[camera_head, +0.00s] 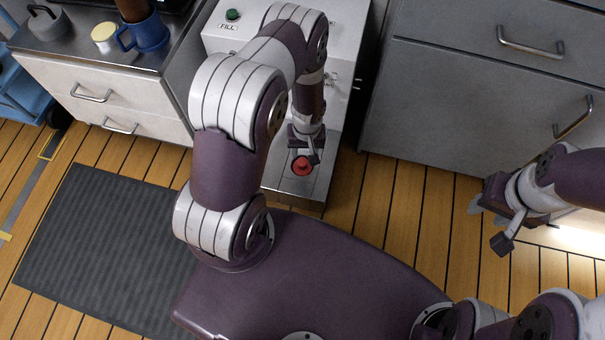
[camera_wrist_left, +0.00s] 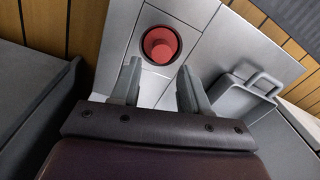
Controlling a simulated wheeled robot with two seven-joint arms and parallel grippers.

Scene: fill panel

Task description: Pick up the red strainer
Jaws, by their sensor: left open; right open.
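The red strainer (camera_head: 302,166) sits on the low metal ledge of the fill panel (camera_head: 315,190). In the left wrist view the strainer (camera_wrist_left: 160,45) is a round red piece in a dark ring, set in the pale panel surface. My left gripper (camera_head: 307,148) is just above the strainer in the head view. In the left wrist view its two fingers (camera_wrist_left: 158,88) are spread and empty, with the strainer ahead of them and a visible gap between. My right gripper (camera_head: 487,225) is open and empty, off to the right over the floor.
A green button (camera_head: 232,15) labelled FILL is on the panel's top. A grey handled part (camera_wrist_left: 248,100) lies right of the left fingers. Grey drawers (camera_head: 480,95) stand at the right. A blue mug (camera_head: 150,35) and a jar (camera_head: 105,38) are on the left counter.

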